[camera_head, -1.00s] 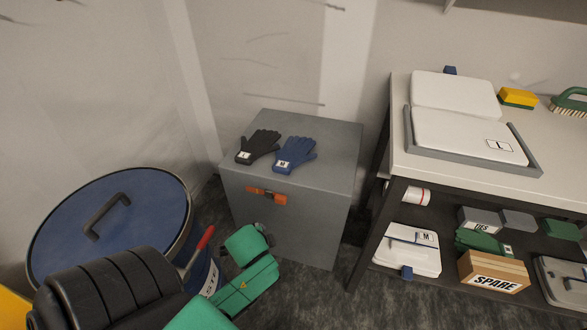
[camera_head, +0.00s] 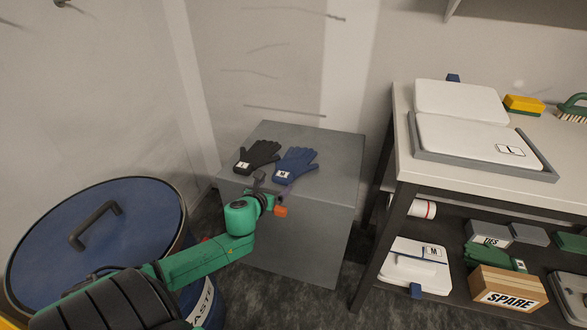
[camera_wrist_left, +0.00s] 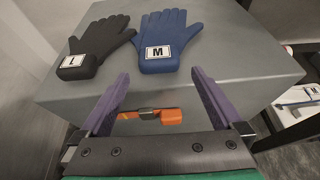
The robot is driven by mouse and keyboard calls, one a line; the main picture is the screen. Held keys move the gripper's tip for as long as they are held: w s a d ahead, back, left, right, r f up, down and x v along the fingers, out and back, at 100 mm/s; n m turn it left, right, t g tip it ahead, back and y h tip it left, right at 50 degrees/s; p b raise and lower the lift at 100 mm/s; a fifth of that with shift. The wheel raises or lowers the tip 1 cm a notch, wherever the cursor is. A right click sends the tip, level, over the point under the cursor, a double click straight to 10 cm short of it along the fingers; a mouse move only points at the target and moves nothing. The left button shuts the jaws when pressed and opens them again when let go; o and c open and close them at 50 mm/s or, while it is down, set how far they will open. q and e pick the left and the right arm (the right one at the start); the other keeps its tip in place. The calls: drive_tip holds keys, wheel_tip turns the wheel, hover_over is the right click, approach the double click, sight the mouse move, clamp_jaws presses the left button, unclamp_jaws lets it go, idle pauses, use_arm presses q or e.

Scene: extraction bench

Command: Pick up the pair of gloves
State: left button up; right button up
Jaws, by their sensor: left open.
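A black glove (camera_head: 258,155) and a blue glove (camera_head: 295,164) lie side by side on top of a grey cabinet (camera_head: 330,160). In the left wrist view the black glove (camera_wrist_left: 98,44) carries a white tag marked L, and the blue glove (camera_wrist_left: 166,38) a tag marked M. My left gripper (camera_head: 272,186) is at the cabinet's front edge, just short of the gloves. In the left wrist view its two purple fingers (camera_wrist_left: 158,95) are apart with nothing between them, pointing toward the gloves. My right gripper is not in view.
An orange latch (camera_wrist_left: 165,117) is on the cabinet's front. A blue-lidded drum (camera_head: 95,235) stands at the left. At the right a bench (camera_head: 455,185) holds a white case (camera_head: 465,140); its lower shelf holds boxes, including one marked SPARE (camera_head: 507,290).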

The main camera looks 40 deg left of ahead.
sight(280, 179)
use_arm(q)
drive_tip(key=b+x, duration=0.1)
drive_tip(key=x, duration=0.4)
drive_tip(key=shift+a+r+b, duration=0.1)
drive_tip(key=shift+a+b, duration=0.05)
drive_tip(key=shift+b, duration=0.15)
drive_tip(key=shift+w+a, duration=0.1)
drive_tip(key=shift+w, duration=0.25)
drive_tip(key=c, duration=1.2)
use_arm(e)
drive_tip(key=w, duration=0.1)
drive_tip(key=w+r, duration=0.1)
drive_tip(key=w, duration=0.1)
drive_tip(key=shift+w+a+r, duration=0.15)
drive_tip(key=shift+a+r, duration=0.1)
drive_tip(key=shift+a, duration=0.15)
